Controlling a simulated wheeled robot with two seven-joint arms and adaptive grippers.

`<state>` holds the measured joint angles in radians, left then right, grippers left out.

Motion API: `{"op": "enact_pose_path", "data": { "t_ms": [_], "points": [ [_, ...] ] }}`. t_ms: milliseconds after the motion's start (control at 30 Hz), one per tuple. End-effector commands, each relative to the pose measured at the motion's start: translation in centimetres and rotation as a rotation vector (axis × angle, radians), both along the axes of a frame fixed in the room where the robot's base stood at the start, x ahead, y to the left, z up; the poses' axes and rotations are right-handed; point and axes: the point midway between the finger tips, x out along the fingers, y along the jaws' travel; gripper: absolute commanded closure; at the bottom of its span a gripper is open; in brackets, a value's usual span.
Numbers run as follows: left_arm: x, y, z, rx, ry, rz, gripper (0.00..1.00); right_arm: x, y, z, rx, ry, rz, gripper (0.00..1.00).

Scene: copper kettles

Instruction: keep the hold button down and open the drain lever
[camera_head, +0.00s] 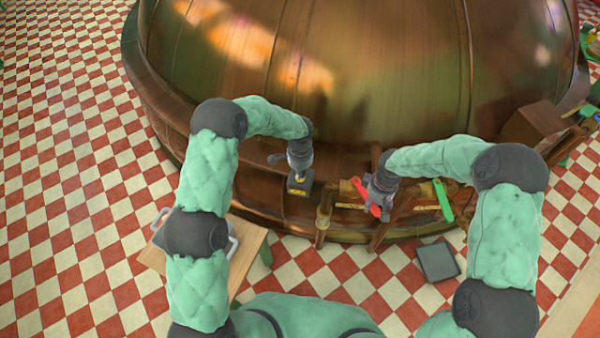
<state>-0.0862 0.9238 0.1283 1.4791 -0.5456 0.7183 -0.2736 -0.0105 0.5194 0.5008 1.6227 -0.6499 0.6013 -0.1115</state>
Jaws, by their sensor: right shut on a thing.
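A large copper kettle (350,80) fills the top of the view. A small dark box with yellow markings (298,188), which looks like the hold button's housing, is at its lower front. My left gripper (299,168) points down at the top of this box and appears to touch it. The button itself is hidden beneath it, and its fingers are too small to read. My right gripper (376,199) is shut on a red lever (367,198) on the pipework at the kettle's front. Part of the red lever is hidden by the gripper.
A green lever (443,201) stands on the pipe to the right of the red one. A dark grey square tray (436,262) lies on the checkered floor below. A wooden table (249,250) with a metal-handled item is at the lower left. Open floor extends left.

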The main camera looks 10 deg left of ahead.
Motion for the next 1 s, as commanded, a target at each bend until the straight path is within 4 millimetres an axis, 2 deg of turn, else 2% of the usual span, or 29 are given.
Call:
{"op": "enact_pose_path", "data": {
  "t_ms": [33,67,100,500,1000],
  "points": [
    [0.0,0.0,-0.1,0.0,0.0,0.0,1.0,-0.9,0.0,-0.7,-0.004,0.024,0.006,0.52],
    [0.0,0.0,-0.1,0.0,0.0,0.0,1.0,-0.9,0.0,-0.6,-0.004,0.024,0.006,0.44],
    [0.0,0.0,-0.1,0.0,0.0,0.0,1.0,-0.9,0.0,-0.6,-0.004,0.022,0.005,0.41],
    [0.0,0.0,0.1,0.0,0.001,0.0,1.0,-0.3,0.0,-0.1,-0.001,0.007,0.001,0.41],
    [0.0,0.0,3.6,0.001,-0.001,-0.001,1.0,-0.1,0.0,2.2,-0.001,0.003,-0.001,0.41]
  ]
}}
